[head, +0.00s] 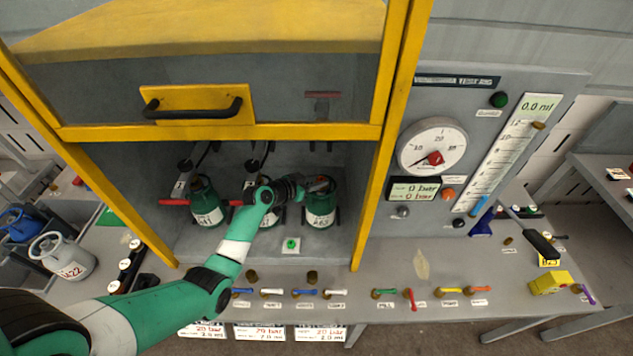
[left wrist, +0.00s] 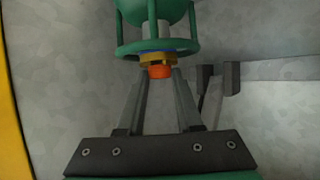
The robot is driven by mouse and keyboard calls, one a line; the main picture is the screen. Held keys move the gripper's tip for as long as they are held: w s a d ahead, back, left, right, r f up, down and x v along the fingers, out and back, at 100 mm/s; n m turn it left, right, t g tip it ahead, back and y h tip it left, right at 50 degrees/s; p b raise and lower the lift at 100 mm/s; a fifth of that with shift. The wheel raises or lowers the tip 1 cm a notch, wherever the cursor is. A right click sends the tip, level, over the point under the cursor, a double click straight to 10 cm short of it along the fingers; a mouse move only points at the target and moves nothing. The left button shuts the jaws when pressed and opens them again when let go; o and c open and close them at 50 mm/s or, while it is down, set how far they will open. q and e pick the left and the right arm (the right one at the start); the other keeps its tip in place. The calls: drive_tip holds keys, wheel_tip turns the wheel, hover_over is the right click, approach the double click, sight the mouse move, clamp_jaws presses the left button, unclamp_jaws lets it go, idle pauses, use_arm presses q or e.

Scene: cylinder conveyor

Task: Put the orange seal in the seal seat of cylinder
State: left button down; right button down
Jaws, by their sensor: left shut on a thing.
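My left gripper (head: 318,184) reaches into the yellow-framed cabinet, at the top of the right green cylinder (head: 319,213). In the left wrist view, the left gripper's fingertips (left wrist: 160,75) are shut on the small orange seal (left wrist: 160,72). The seal is right against, or very close to, the brass fitting (left wrist: 158,60) of the green cylinder (left wrist: 158,14); I cannot tell whether it is seated. The cylinder's green guard ring (left wrist: 125,51) surrounds the fitting. The seal is hidden in the head view. My right gripper is not in view.
Another green cylinder (head: 206,205) stands to the left in the cabinet; one more is partly behind my arm. The raised yellow door (head: 200,105) hangs above. A gauge panel (head: 470,150) is at the right.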

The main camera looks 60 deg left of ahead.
use_arm(q)
drive_tip(key=shift+f, duration=0.25)
drive_tip(key=c, duration=0.6)
unclamp_jaws()
drive_tip(key=shift+r, duration=0.1)
drive_tip(key=shift+s+r, duration=0.2)
drive_tip(key=shift+r, duration=0.1)
drive_tip(key=p+v, duration=0.7)
drive_tip(key=v, duration=0.4)
drive_tip(key=shift+s+d+r, duration=0.1)
drive_tip(key=shift+s, duration=0.15)
